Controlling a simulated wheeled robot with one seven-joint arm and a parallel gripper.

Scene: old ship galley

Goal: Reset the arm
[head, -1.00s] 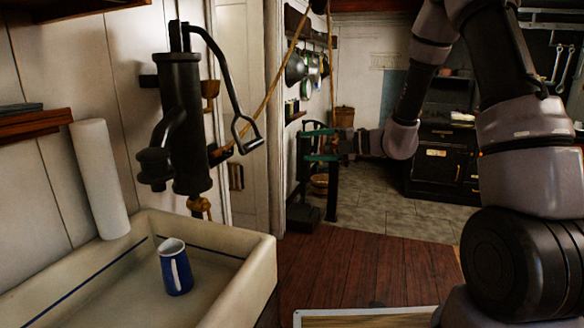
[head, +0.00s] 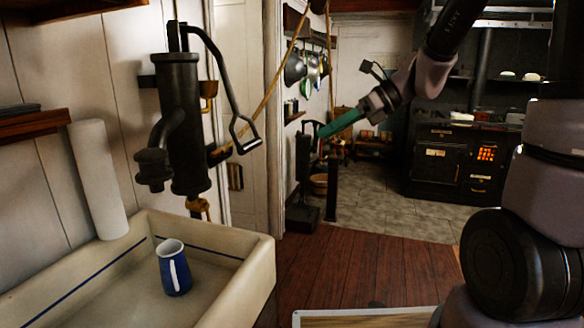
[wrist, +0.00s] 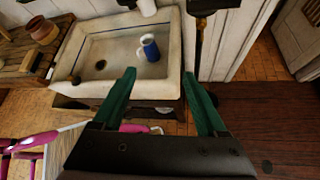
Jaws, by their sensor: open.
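My gripper (head: 340,124) is raised in the air to the right of the black hand pump in the head view, with its green fingers pointing left and slightly down. In the wrist view my gripper (wrist: 160,80) shows its two green fingers spread apart with nothing between them. A blue and white mug (head: 174,268) stands upright in the pale sink (head: 262,262). In the wrist view the mug (wrist: 150,48) is in the sink beyond the fingertips, apart from them.
The black hand pump (head: 182,120) with its long handle stands over the sink. A white paper roll (head: 98,180) is at the left wall. A black stove (head: 452,165) stands at the back. Wooden floor (head: 370,262) lies open between sink and stove.

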